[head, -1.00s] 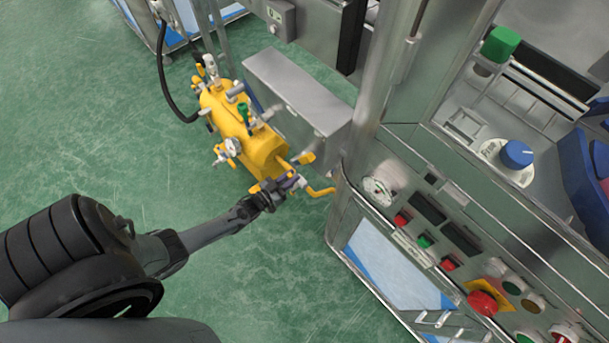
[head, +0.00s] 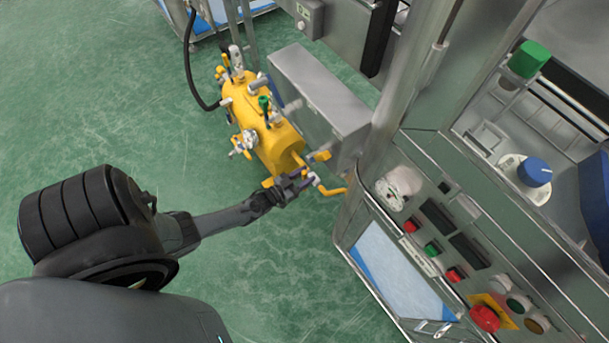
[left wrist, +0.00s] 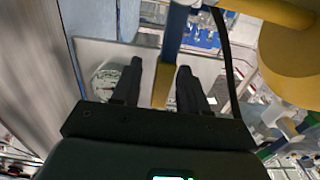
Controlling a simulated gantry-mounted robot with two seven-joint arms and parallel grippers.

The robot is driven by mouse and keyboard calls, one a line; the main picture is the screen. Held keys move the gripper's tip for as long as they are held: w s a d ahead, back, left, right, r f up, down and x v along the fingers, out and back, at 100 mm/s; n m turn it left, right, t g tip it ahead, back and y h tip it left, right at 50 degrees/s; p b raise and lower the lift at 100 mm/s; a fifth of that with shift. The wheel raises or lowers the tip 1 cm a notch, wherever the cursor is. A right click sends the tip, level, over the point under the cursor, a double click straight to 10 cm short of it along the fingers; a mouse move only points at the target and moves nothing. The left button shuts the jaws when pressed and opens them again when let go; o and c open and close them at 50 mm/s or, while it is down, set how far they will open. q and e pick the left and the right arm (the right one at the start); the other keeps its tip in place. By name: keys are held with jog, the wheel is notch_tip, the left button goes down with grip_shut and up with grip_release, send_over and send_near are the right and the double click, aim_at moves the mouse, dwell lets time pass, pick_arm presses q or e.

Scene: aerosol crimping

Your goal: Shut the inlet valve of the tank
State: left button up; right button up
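The yellow tank (head: 268,122) stands on the floor beside the machine. It has a gauge, a green-handled valve and several fittings. At its near end, a valve fitting (head: 313,178) with yellow parts sits by a yellow pipe (head: 331,191). My left gripper (head: 301,182) is at this fitting and partly covers it. In the left wrist view, the fingers of my left gripper (left wrist: 160,68) are apart. The tank body (left wrist: 292,55) shows at the upper right there. My right gripper is not in view.
A steel box (head: 320,97) stands close beside the tank. The machine cabinet with its button panel (head: 450,250) is to the right. A black hose (head: 188,65) runs to the tank's far end. The green floor (head: 110,110) at left is clear.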

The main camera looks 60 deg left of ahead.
pick_arm(q)
jog(key=shift+s, duration=0.1)
jog(key=s+p, duration=0.2)
jog(key=s, duration=0.8)
jog(key=shift+s+d+p, duration=0.25)
jog(key=shift+s+p, duration=0.05)
jog(key=shift+p, duration=0.1)
